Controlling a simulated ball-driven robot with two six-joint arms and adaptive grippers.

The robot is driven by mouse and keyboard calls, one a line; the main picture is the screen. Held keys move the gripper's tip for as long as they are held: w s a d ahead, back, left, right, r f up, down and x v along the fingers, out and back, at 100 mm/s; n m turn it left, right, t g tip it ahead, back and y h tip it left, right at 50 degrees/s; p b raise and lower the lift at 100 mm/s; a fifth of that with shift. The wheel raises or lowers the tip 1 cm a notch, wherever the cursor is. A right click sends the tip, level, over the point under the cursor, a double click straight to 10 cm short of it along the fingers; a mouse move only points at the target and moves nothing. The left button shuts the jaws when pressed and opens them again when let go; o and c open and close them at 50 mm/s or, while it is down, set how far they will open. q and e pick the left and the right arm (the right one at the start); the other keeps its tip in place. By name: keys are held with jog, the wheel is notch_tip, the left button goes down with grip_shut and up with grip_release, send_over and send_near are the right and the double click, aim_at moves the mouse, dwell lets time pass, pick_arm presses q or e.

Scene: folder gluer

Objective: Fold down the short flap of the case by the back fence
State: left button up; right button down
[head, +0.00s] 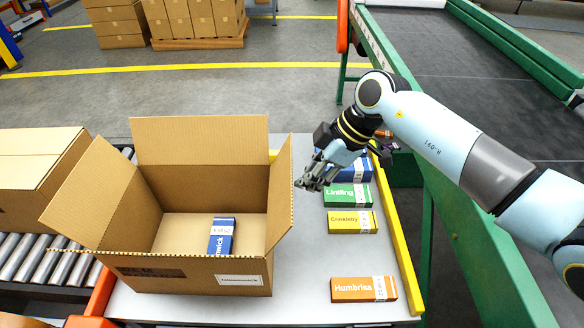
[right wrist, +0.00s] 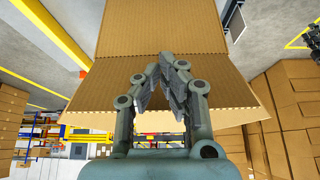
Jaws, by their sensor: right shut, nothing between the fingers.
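The open brown case (head: 190,277) stands on the grey table with a blue box (head: 221,237) lying inside it. Its back flap (head: 200,140) stands up, its left flap (head: 82,198) leans outward, and its right flap (head: 281,190) stands nearly upright. My right gripper (head: 308,182) is shut and empty, just right of the right flap's upper edge, apparently apart from it. In the right wrist view, the shut fingers (right wrist: 164,82) lie in front of brown cardboard panels (right wrist: 158,30); contact cannot be told. My left gripper is not in view.
Several small boxes, green (head: 348,195), yellow (head: 351,222) and orange (head: 363,289) among them, lie along the table's right side by a yellow rail (head: 404,250). A closed carton (head: 35,165) sits on rollers at left. A green-framed conveyor (head: 470,225) runs at right.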

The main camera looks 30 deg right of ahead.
dwell(0.4)
send_over(272, 199)
jog(key=shift+p, duration=0.4)
